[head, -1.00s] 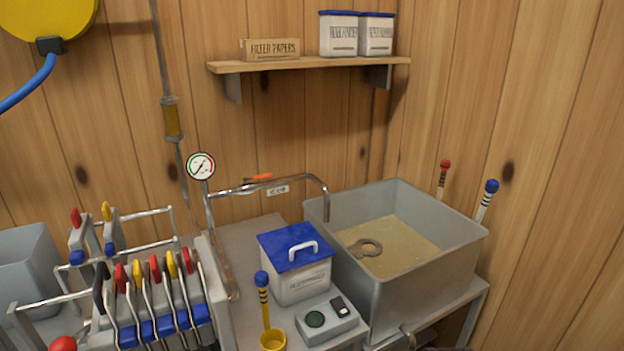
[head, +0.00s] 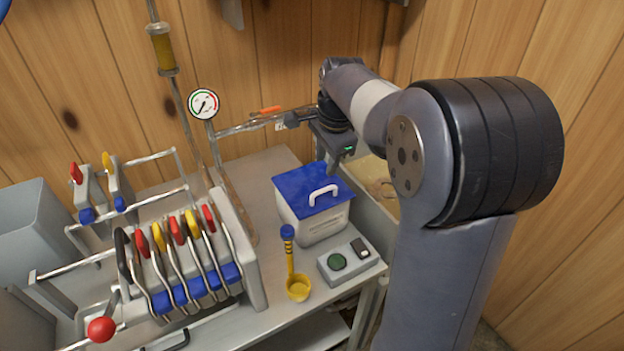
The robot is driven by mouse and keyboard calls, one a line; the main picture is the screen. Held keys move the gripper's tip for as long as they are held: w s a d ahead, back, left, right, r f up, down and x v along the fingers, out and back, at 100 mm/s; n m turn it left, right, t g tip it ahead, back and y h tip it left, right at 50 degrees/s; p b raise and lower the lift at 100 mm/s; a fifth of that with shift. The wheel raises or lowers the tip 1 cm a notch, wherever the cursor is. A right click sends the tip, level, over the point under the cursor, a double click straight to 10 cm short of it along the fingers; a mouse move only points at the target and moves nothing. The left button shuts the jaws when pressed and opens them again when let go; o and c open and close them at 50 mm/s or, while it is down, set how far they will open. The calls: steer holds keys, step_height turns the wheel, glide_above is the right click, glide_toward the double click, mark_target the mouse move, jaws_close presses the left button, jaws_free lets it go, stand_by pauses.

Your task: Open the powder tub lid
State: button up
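The powder tub (head: 312,223) is a white box on the metal bench. Its blue lid (head: 297,187) lies flat on top, and the lid's white arched handle (head: 323,194) faces up. My gripper (head: 334,162) is behind the tub and a little to its right, above the near-left rim of the grey basin. It appears apart from the lid and handle. Its fingers are small, dark and partly hidden by its own body, so I cannot tell how far apart they are. I see nothing held in it.
The grey basin (head: 376,213) is right of the tub, mostly hidden by my arm. A gauge (head: 204,104) and coloured-handled valves (head: 180,255) are left. A pipe runs behind the tub.

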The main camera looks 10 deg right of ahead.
mark_target(320, 191)
steer(key=f, duration=0.3)
steer(key=w+f, duration=0.1)
steer(key=f, duration=0.6)
steer(key=shift+w+a, duration=0.3)
steer(key=shift+w, duration=0.1)
steer(key=shift+r, duration=0.1)
steer(key=shift+c, duration=0.5)
jaws_close()
